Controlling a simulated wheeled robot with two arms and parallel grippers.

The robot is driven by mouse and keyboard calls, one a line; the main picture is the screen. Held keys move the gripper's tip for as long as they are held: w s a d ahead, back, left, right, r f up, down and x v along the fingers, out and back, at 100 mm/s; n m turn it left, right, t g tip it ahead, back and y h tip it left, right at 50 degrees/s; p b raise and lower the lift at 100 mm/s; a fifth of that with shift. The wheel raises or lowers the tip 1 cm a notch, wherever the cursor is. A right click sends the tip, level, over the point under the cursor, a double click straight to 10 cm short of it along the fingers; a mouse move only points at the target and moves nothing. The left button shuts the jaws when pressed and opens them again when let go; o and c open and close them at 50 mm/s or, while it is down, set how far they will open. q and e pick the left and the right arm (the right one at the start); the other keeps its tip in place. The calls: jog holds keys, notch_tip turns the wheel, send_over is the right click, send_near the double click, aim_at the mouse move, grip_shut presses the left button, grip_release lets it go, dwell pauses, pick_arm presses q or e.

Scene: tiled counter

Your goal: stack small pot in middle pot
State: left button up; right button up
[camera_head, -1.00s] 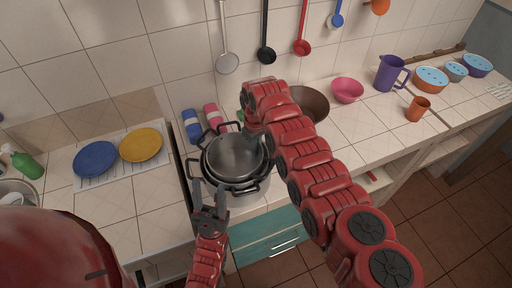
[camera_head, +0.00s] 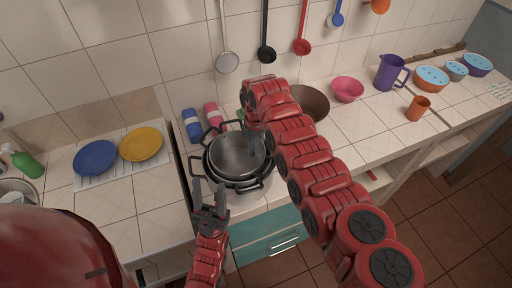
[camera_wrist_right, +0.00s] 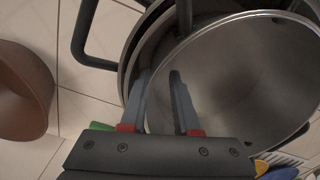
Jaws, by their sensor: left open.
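The small pot (camera_head: 236,152) is grey metal and sits upright inside the rim of a darker middle pot (camera_head: 207,167), at the counter's front edge; how deep it sits I cannot tell. My right gripper (camera_head: 258,148) is at the small pot's right side. In the right wrist view my right gripper (camera_wrist_right: 162,75) has its fingers apart, seemingly either side of the small pot's (camera_wrist_right: 240,80) wall. My left gripper (camera_head: 208,184) is open and empty at the pots' front left.
A brown bowl (camera_head: 310,102) and pink bowl (camera_head: 347,89) stand right of the pots. Blue (camera_head: 95,158) and yellow (camera_head: 141,145) plates lie at left. Blue (camera_head: 192,125) and pink containers stand behind the pots. Ladles hang above.

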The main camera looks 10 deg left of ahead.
notch_tip(320, 180, up, 12)
jog(key=b, duration=0.4)
jog(key=shift+f, duration=0.15)
